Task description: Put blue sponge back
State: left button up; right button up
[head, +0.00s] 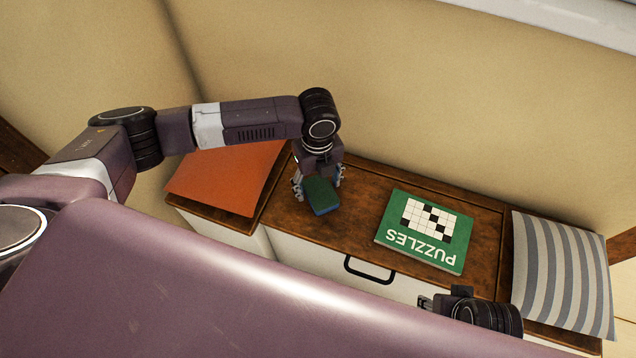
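The sponge (321,196) has a dark green top and a blue side.
A green puzzle book (425,232) lies right of the sponge. A grey-striped cushion (562,275) is at the far right and an orange panel or cushion (225,178) at the left. A white front with a black handle (369,270) is below. The wall (420,90) stands close behind.

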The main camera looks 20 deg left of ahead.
aim_at(318, 187)
pick_arm(q)
jog(key=shift+r, duration=0.6)
notch_tip(318, 187, up, 11)
jog(key=p, duration=0.3)
pick_arm(e)
notch_tip(318, 187, down, 11)
jog(key=s, duration=0.1)
jog(key=shift+s+g, duration=0.3)
jog(key=shift+s, duration=0.05)
